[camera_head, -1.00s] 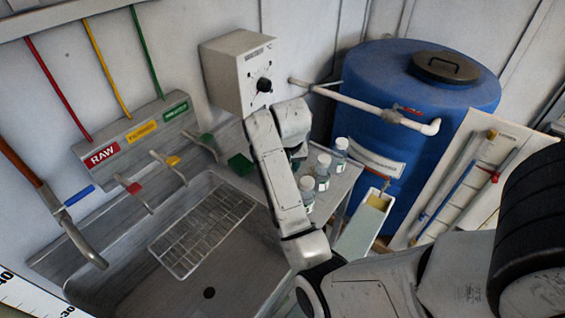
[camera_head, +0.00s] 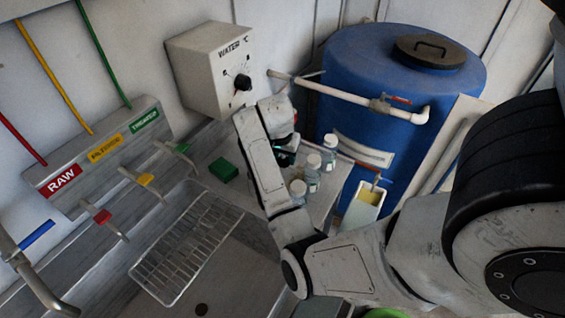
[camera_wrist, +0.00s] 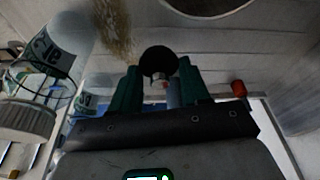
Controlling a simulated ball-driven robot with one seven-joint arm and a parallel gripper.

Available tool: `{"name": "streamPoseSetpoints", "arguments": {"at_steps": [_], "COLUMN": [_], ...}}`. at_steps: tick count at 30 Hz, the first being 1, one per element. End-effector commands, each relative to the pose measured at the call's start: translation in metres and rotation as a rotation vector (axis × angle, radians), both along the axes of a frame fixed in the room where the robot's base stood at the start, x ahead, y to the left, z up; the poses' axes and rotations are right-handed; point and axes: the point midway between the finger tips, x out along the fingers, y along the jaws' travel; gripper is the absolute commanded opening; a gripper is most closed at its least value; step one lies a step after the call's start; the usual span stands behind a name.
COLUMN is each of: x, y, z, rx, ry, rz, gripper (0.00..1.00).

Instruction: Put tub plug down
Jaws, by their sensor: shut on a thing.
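The tub plug (camera_wrist: 158,60) shows in the wrist view as a black round piece with a pale metal bit under it. My gripper (camera_wrist: 158,78) is shut on it between two teal fingers. In the head view my gripper (camera_head: 286,150) is over the grey counter, beside the bottles and mostly hidden by my arm. The plug cannot be made out there. I cannot tell whether the plug touches a surface.
Several lidded bottles (camera_head: 313,170) stand close right of my gripper. A green block (camera_head: 223,170) lies to its left. The sink with a wire rack (camera_head: 188,245) is at lower left. A white control box (camera_head: 210,70) and blue barrel (camera_head: 360,75) stand behind.

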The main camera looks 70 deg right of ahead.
Motion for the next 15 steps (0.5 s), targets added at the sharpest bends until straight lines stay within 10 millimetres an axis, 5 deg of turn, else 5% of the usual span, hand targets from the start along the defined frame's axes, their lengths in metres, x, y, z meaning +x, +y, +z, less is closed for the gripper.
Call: {"name": "streamPoseSetpoints", "arguments": {"at_steps": [7, 15], "x": [-0.001, 0.000], "y": [0.001, 0.000], "z": [-0.031, -0.037], "rx": [0.002, 0.000], "ry": [0.003, 0.000], "rz": [0.001, 0.001], "gripper": [0.17, 0.17]}}
